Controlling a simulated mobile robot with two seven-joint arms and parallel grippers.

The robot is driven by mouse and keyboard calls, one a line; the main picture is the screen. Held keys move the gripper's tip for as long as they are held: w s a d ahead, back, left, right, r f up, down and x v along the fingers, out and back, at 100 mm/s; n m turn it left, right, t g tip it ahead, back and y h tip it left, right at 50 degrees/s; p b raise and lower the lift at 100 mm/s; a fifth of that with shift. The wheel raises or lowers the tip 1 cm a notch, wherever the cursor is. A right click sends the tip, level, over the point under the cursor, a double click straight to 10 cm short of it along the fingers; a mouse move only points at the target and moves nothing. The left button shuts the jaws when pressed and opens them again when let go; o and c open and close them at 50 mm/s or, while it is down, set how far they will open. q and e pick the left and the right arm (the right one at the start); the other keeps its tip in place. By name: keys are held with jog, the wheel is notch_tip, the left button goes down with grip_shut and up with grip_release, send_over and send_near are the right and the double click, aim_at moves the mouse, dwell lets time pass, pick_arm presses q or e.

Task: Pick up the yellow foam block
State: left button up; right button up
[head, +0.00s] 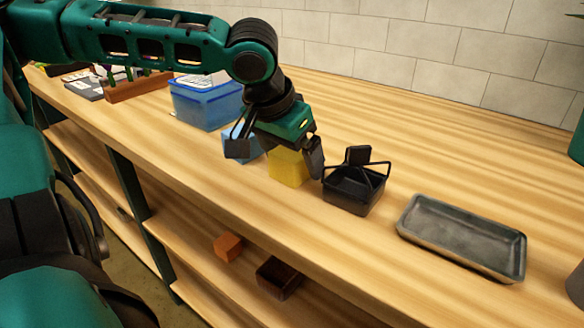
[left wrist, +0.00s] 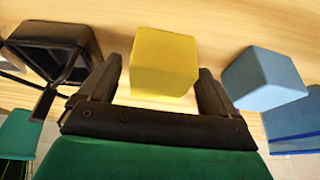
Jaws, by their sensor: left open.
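The yellow foam block (head: 287,168) stands on the wooden counter in the head view, partly hidden behind my left gripper (head: 275,160). In the left wrist view the yellow block (left wrist: 163,62) shows between the two fingers of the left gripper (left wrist: 158,85), with a gap on each side. The left gripper is open and empty, pointing down at the block. My right gripper is not in view.
A blue block (head: 240,147) stands close to the left of the yellow one, and a black basket (head: 352,190) close to the right. A blue bin (head: 205,105) is further left, a grey tray (head: 462,238) further right. The counter behind is clear.

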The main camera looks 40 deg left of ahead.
pick_arm(q)
jog(key=c, duration=1)
